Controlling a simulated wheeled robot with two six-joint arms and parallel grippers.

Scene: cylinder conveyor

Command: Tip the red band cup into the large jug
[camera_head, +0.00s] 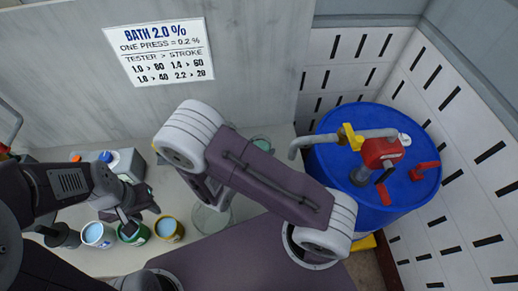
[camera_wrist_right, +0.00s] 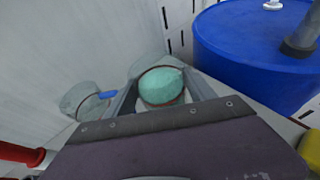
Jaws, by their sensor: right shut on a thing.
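My right gripper (camera_wrist_right: 160,95) is shut on the red band cup (camera_wrist_right: 160,85), which has a thin reddish ring and looks teal inside. A pale teal rounded shape, likely this cup (camera_head: 262,143), shows behind my right arm in the head view. The arm hides the right gripper there. A large clear glass vessel, likely the large jug (camera_head: 210,220), stands on the bench below the right arm, partly covered by it. My left gripper (camera_head: 130,212) hangs above the green cup (camera_head: 135,234); its jaw opening is unclear.
A white cup (camera_head: 97,235) and a yellow cup (camera_head: 169,229) flank the green one. A clear vessel with a blue part (camera_wrist_right: 85,100) stands near the wall. A blue drum (camera_head: 372,160) with a red pump (camera_head: 382,152) stands right. A sign (camera_head: 160,52) hangs behind.

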